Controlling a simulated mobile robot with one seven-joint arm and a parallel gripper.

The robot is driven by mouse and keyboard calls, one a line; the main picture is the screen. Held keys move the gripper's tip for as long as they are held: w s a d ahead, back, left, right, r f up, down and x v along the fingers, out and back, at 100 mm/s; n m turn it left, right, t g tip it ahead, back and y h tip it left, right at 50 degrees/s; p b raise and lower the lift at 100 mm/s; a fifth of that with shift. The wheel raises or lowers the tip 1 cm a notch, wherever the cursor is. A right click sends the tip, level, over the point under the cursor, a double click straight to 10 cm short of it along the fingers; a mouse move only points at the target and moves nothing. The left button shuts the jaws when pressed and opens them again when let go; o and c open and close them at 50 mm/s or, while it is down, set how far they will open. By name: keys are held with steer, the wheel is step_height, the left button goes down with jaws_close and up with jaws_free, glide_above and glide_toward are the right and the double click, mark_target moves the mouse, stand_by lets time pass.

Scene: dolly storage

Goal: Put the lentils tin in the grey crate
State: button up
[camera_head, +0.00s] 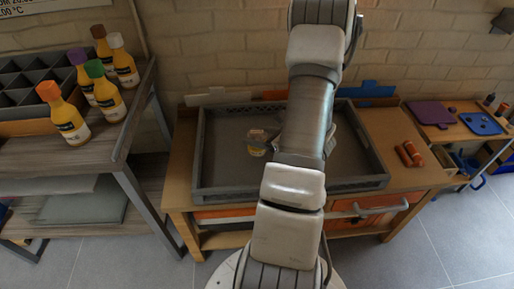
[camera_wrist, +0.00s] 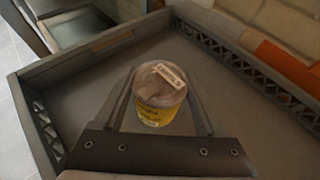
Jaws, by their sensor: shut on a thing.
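The lentils tin (camera_wrist: 160,92), a small can with a yellow label and a pale lid, is between the two fingers of my gripper (camera_wrist: 163,84), which is shut on it. The tin is inside the walls of the grey crate (camera_wrist: 45,120); whether it touches the crate's floor I cannot tell. In the head view the tin (camera_head: 257,140) shows within the left half of the wide, shallow grey crate (camera_head: 203,150), which stands on a wooden bench. My arm hides the crate's middle and most of my gripper there.
Sauce bottles (camera_head: 105,92) and a dark divided box (camera_head: 30,85) stand on the left table. Reddish-brown rolls (camera_head: 409,154) lie right of the crate. A purple board (camera_head: 430,112) and blue board (camera_head: 481,123) lie on the right table. The visible crate floor is otherwise clear.

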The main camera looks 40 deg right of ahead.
step_height(320, 180, down, 4)
steer(key=shift+w+a+f+b, duration=0.1)
steer(key=shift+f+b, duration=0.05)
steer(key=shift+b, duration=0.8)
steer(key=o, duration=1.2)
steer(key=shift+f, duration=0.1)
steer(key=o, duration=0.4)
steer(key=shift+c, duration=0.2)
